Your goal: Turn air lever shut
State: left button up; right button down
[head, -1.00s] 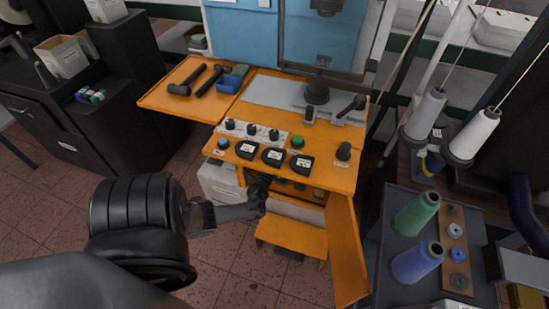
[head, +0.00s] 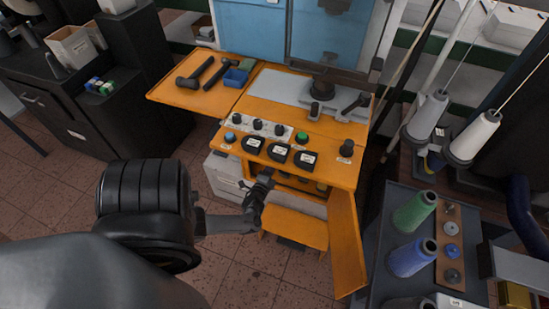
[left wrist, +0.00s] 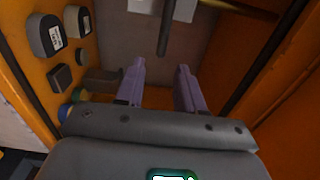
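An orange machine (head: 285,132) has an open cabinet below its control panel. My left gripper (head: 262,182) is low in front of the cabinet opening. In the left wrist view its two purple fingers (left wrist: 160,88) are apart with nothing between them. A dark rod (left wrist: 164,35) hangs beyond the fingertips. A dark grey bar (left wrist: 103,78), lever-like, lies left of the left finger, near coloured knobs. I cannot tell which part is the air lever. A black lever (head: 355,103) also stands on the machine's top plate. My right gripper is not in view.
The cabinet door (head: 346,245) stands open on the right. Black gauges (left wrist: 50,35) line the orange wall in the left wrist view. An orange step (head: 295,227) is below. A cart with thread spools (head: 412,258) stands right.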

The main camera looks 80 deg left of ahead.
pick_arm(q)
jog(key=shift+v, duration=0.8)
